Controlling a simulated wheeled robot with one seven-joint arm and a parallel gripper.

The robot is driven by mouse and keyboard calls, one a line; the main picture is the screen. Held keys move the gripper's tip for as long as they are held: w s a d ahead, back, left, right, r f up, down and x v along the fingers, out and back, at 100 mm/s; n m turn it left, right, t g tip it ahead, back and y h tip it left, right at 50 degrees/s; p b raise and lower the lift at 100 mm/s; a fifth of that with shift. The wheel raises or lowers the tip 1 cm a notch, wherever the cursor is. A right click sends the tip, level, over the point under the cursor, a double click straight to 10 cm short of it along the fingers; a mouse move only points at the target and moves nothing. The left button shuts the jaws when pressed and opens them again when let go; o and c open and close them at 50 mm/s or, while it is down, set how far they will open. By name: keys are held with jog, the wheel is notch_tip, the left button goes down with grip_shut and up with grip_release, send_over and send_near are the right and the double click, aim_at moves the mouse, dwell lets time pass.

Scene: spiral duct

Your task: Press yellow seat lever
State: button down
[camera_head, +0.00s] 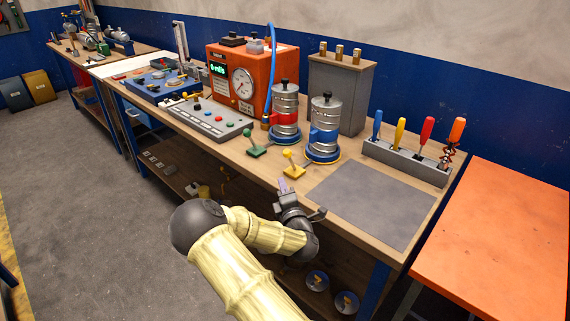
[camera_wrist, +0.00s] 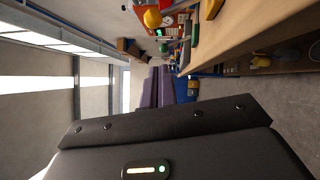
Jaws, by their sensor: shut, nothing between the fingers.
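The yellow seat lever (camera_head: 292,161) sticks out toward the front edge of the bench, before the metal canister with the blue band (camera_head: 325,128). In the wrist view, which is turned sideways, a yellow knob (camera_wrist: 152,18) shows near the top and looks like this lever. My gripper (camera_head: 284,186) is at the bench's front edge, just below and in front of the yellow lever in the head view. Its fingers are shut and empty. It appears apart from the lever. The fingers also show in the wrist view (camera_wrist: 165,88).
A green lever (camera_head: 254,143) stands left of the yellow one, before the red-banded canister (camera_head: 285,113). An orange gauge box (camera_head: 238,75) and a button panel (camera_head: 210,117) are farther left. A grey mat (camera_head: 370,203) lies clear to the right, below a screwdriver rack (camera_head: 405,163).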

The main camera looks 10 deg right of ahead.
aim_at(290, 159)
jog(key=shift+w+d+r+p, duration=0.25)
jog(key=shift+w+d+p, duration=0.15)
jog(key=shift+w, duration=0.95)
jog(key=shift+w+d+r+p, duration=0.25)
jog(key=shift+w+d+r, duration=0.1)
jog(key=shift+w, duration=1.05)
jog(key=shift+w+d+r+p, duration=0.2)
jog(key=shift+w+d+p, duration=0.2)
jog(key=shift+w, duration=0.95)
jog(key=shift+r, duration=0.1)
